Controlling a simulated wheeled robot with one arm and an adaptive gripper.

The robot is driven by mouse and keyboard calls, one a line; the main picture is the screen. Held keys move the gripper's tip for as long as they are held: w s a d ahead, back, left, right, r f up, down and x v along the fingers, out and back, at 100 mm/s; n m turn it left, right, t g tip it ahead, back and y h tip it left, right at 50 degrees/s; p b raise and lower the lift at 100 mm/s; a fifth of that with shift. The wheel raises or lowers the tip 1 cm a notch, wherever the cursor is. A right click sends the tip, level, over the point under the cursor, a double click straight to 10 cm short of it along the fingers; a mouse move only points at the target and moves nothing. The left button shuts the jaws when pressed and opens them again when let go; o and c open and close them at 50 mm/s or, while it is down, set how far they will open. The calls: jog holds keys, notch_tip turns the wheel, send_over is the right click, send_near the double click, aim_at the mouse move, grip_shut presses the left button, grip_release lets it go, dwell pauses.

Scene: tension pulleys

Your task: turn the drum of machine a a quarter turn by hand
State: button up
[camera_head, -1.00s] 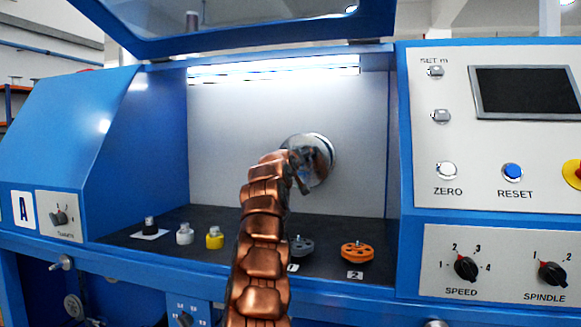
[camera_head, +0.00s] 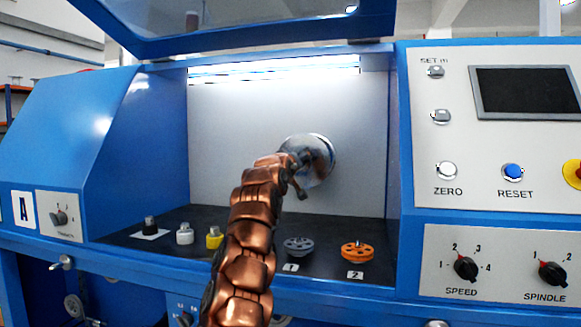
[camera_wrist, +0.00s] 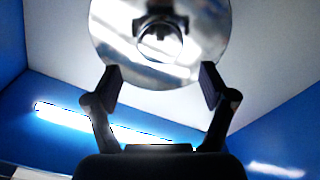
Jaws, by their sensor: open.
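The drum (camera_head: 320,160) of machine A is a shiny metal disc on the pale back wall of the blue machine's bay. In the wrist view the drum (camera_wrist: 205,50) fills the top middle, with a dark part and a round hub at its centre. My gripper (camera_head: 300,175) is at the drum's left side in the head view, and my arm hides part of it. In the wrist view my gripper (camera_wrist: 160,85) is open, its two fingers apart near the drum's lower edge, with nothing between them. I cannot tell whether a finger touches the drum.
A raised blue lid (camera_head: 240,30) hangs above. The control panel (camera_head: 500,130) is at right.

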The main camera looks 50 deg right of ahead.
jog(key=v, duration=0.6)
jog(key=shift+a+f, duration=0.2)
jog(key=shift+a, duration=0.1)
dwell(0.4)
jog(key=shift+s, duration=0.1)
dwell(0.7)
dwell(0.3)
